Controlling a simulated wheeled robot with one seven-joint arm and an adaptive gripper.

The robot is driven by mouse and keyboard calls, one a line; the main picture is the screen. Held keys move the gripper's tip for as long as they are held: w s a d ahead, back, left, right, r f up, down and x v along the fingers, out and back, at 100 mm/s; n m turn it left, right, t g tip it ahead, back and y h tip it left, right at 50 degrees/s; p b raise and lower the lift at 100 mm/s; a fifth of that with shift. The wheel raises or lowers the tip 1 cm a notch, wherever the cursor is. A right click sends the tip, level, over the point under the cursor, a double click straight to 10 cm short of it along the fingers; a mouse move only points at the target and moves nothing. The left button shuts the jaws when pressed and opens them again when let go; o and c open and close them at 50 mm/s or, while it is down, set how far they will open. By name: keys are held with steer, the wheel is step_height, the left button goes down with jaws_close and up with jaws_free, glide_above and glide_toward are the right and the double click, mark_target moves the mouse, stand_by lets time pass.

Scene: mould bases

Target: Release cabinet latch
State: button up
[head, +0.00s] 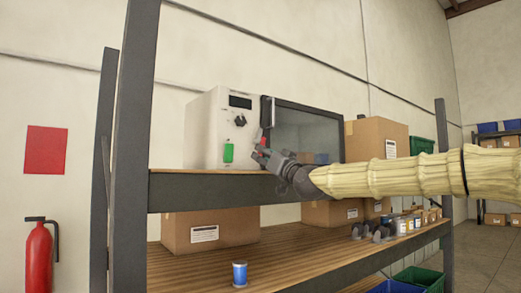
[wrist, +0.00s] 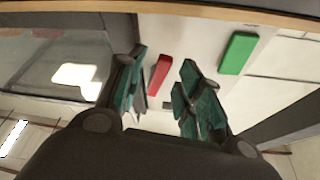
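A white cabinet (head: 203,130) with a dark glass door (head: 305,130) stands on the upper shelf. A small red latch (head: 264,142) shows beside the door's left edge, partly hidden behind my gripper (head: 259,156). In the wrist view, the red latch (wrist: 158,75) appears in the gap between the fingertips of my gripper (wrist: 163,62). The fingers are apart and nothing is gripped. I cannot tell whether either finger touches the latch. A green block (head: 228,153) is on the cabinet's front panel, and it also shows at right in the wrist view (wrist: 238,53).
The upper shelf edge (head: 215,190) runs just below my gripper. A dark post (head: 135,130) stands left of the cabinet. A cardboard box (head: 375,137) stands right of the door. The lower shelf (head: 290,245) holds boxes, cans and a blue cup (head: 240,275).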

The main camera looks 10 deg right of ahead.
mark_target(261, 154)
steer(key=shift+p+x, duration=0.45)
steer(key=shift+x, duration=1.1)
steer(key=shift+f, duration=0.1)
jaws_close()
